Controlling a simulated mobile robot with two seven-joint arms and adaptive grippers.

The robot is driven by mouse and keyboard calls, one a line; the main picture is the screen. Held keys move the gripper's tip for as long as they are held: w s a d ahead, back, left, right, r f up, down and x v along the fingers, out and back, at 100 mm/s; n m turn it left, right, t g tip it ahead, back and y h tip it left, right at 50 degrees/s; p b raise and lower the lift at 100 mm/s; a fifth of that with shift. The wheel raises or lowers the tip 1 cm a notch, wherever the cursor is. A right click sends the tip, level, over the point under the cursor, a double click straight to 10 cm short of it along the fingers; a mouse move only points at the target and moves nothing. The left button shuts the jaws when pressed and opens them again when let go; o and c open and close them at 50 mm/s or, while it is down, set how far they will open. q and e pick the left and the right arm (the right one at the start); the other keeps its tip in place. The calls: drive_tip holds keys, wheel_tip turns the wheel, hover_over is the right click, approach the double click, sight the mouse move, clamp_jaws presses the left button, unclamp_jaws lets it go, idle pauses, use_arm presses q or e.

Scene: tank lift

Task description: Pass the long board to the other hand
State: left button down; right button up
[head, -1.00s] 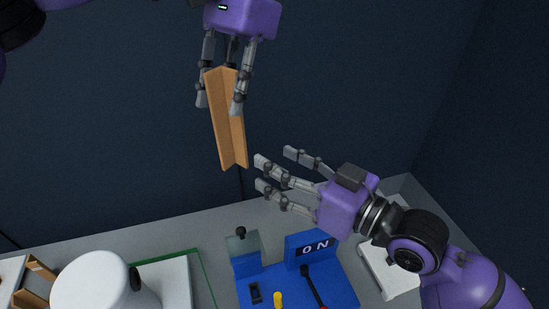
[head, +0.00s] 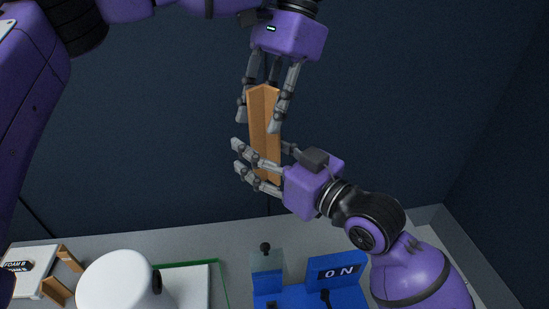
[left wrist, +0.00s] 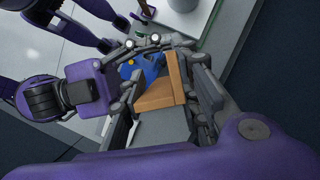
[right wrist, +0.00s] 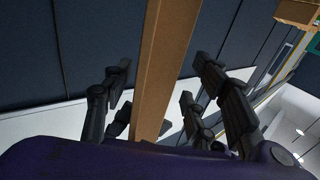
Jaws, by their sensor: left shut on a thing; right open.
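The long board (head: 263,118) is an orange-brown, L-shaped length hanging upright in the head view. My left gripper (head: 263,108) is shut on its upper part from above. My right gripper (head: 262,168) is open, with its fingers on both sides of the board's lower part. In the right wrist view the board (right wrist: 165,60) runs between the open fingers; whether they touch it I cannot tell. The left wrist view shows the board (left wrist: 160,95) between the left fingers, with the right gripper close by at the left. The board's lower end is partly hidden by the right fingers.
Below is a grey bench with a white round container (head: 115,283), a blue stand marked "ON" (head: 337,270) and a white tray with brown pieces (head: 38,268) at the left. A dark wall is behind. The air around the board is otherwise clear.

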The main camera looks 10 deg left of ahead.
drive_tip(key=shift+w+a, duration=0.15)
drive_tip(key=shift+a, duration=0.1)
drive_tip(key=c, duration=1.1)
use_arm(q)
drive_tip(key=c, duration=1.2)
unclamp_jaws()
use_arm(e)
drive_tip(key=shift+c, duration=0.9)
use_arm(q)
drive_tip(key=shift+r, duration=0.1)
drive_tip(key=v, duration=1.2)
